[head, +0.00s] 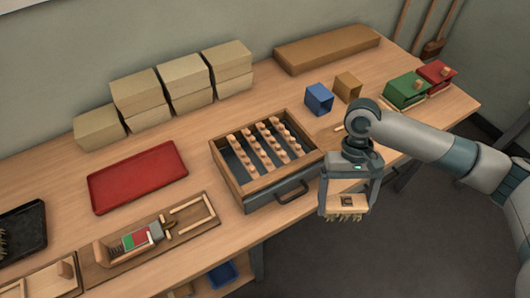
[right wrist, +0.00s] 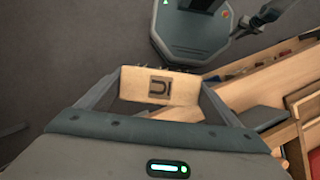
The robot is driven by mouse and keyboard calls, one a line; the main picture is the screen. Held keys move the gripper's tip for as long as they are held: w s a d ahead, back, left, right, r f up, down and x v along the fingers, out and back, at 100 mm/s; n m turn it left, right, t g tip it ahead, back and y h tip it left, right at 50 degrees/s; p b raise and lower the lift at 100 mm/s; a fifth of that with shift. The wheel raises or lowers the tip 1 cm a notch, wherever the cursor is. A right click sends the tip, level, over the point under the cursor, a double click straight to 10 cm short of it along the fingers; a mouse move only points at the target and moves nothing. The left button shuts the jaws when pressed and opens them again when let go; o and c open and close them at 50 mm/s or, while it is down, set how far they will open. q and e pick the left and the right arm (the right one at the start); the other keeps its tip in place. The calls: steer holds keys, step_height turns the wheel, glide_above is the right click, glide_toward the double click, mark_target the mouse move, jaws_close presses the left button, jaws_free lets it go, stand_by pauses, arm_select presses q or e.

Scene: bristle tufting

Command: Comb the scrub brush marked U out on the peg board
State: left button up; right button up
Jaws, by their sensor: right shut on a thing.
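My right gripper (head: 345,202) is shut on the scrub brush (head: 352,204), a pale wooden block with a dark mark on its face. The brush hangs in the air beyond the table's front edge, right of the peg board, with its bristles pointing down. In the right wrist view the brush (right wrist: 158,88) sits between the two fingers and its U mark faces the camera. The peg board (head: 268,150) is a wooden frame with several rows of pegs and a dark handle on its front. The brush is apart from it. My left gripper is not in view.
A red tray (head: 138,177) and a wooden fixture with a red and green piece (head: 140,240) lie to the left. Blue (head: 319,99) and brown (head: 348,87) boxes stand behind the right arm. Stacked pale blocks (head: 183,83) line the wall. A dark tray (head: 22,228) is at far left.

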steer(key=shift+r, duration=0.1)
steer(key=s+v, duration=0.1)
steer(key=v, duration=1.3)
steer(key=shift+s+r, duration=0.4)
steer(key=shift+a, duration=0.1)
